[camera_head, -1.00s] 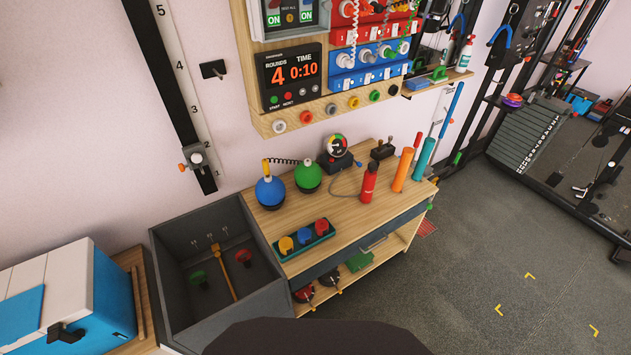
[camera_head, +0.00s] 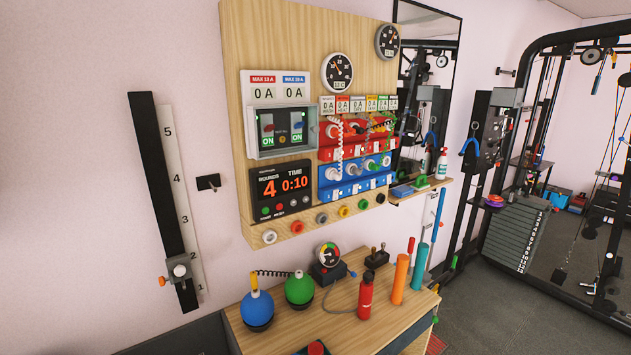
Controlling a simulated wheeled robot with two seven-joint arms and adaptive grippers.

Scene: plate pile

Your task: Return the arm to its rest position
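Neither of my grippers shows in the head view, and no part of my arms can be made out in it. The view holds a wall and a wooden-topped bench (camera_head: 285,335). A blue ball-shaped device (camera_head: 257,309) and a green one (camera_head: 299,287) stand on the bench. A red bottle (camera_head: 365,296), an orange cylinder (camera_head: 400,279) and a teal cylinder (camera_head: 419,266) stand upright to their right.
A wooden wall panel (camera_head: 235,100) carries a timer (camera_head: 282,190), switches, sockets and dials. A black vertical scale rail (camera_head: 160,190) is on the left wall. A weight machine (camera_head: 515,235) stands at the right. Dark floor (camera_head: 490,325) is open at the lower right.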

